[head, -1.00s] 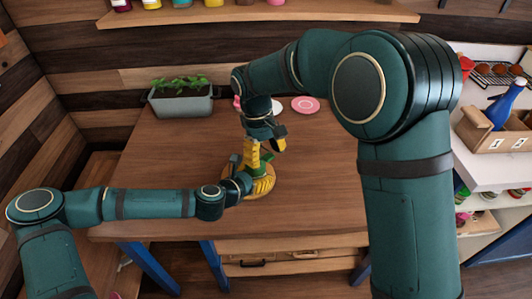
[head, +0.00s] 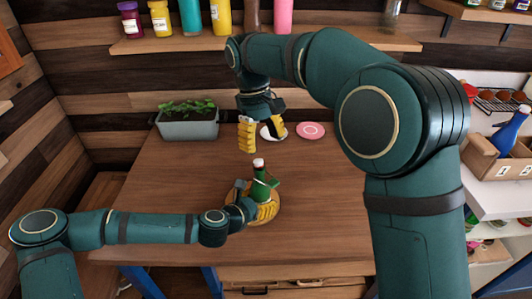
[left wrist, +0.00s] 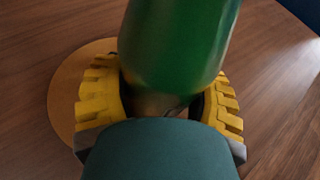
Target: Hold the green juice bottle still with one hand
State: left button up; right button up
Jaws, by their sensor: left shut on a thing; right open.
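The green juice bottle (head: 259,190) with a white top stands upright on the table. My left gripper (head: 263,211) is shut around its lower part, and in the left wrist view the yellow fingers (left wrist: 160,103) flank the green bottle (left wrist: 178,45). A round wooden board (left wrist: 62,100) lies under the bottle and gripper. The bottle's base is hidden by the gripper. My right gripper (head: 262,134) is open and empty, above the bottle and apart from its top.
A grey planter (head: 188,130) stands at the table's back left. A white plate (head: 273,132) and a pink plate (head: 311,130) lie at the back. A shelf (head: 190,45) with jars and bottles is above. The table's left and right middle are clear.

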jog(key=shift+r, duration=0.2)
pick_arm(q)
jog(key=o, duration=1.4)
jog(key=shift+s+a, duration=0.1)
